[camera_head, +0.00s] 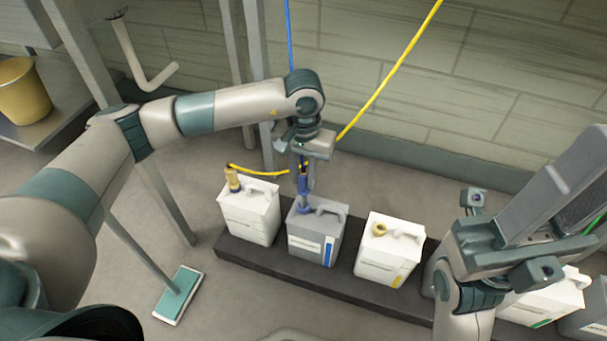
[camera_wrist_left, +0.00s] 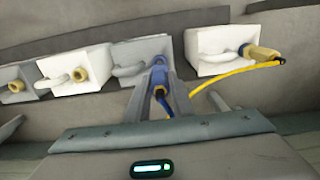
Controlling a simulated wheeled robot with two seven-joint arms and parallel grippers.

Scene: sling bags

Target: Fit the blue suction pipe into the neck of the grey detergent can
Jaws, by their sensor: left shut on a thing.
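The grey detergent can (camera_head: 327,225) stands upright between two white cans and also shows in the left wrist view (camera_wrist_left: 152,47). My left gripper (camera_head: 303,181) is above it, shut on the blue suction pipe (camera_head: 304,207). The pipe's blue lower end is at the can's neck and hides it; I cannot tell how deep it sits. In the left wrist view the blue pipe (camera_wrist_left: 159,76) is between the fingers, against the can's top.
A white can (camera_head: 254,215) at the left has a yellow pipe fitted in its neck. Another white can (camera_head: 385,257) has a bare tan neck. The cans stand on a dark low plinth (camera_head: 262,257). Yellow hose (camera_head: 390,75) and blue hose hang nearby. A metal post stands behind my left arm.

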